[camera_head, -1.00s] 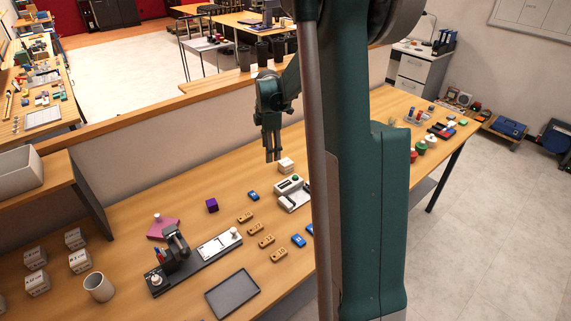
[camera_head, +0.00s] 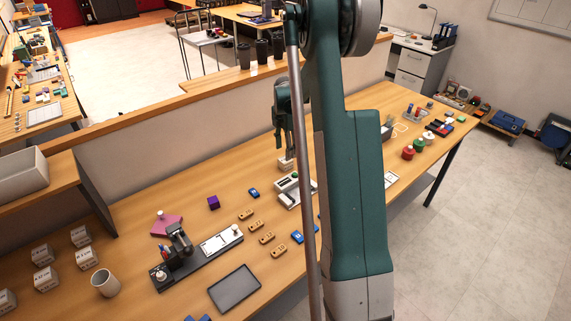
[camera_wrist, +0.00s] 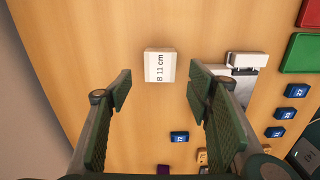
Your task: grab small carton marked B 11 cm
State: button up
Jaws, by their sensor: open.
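The small carton marked B 11 cm (camera_wrist: 160,66) is a white box on the wooden table, its label readable in the wrist view. It lies ahead of my open fingers, slightly beyond the tips and between their lines. My gripper (camera_wrist: 160,88) is open and empty, with green pads on both sides. In the head view my gripper (camera_head: 287,150) hangs above the table near the small carton (camera_head: 286,163), which the fingers partly cover.
A grey-white device (camera_wrist: 242,66) stands just right of the carton. Blue numbered blocks (camera_wrist: 180,137) lie nearby. Several other white cartons (camera_head: 47,279) stand at the far left beside a white cup (camera_head: 105,283). The table left of the carton is clear.

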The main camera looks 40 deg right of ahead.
aim_at(285, 162)
jog(key=shift+f, duration=1.3)
jog(key=shift+a+f, duration=0.1)
jog(key=shift+f, duration=2.5)
jog(key=c, duration=1)
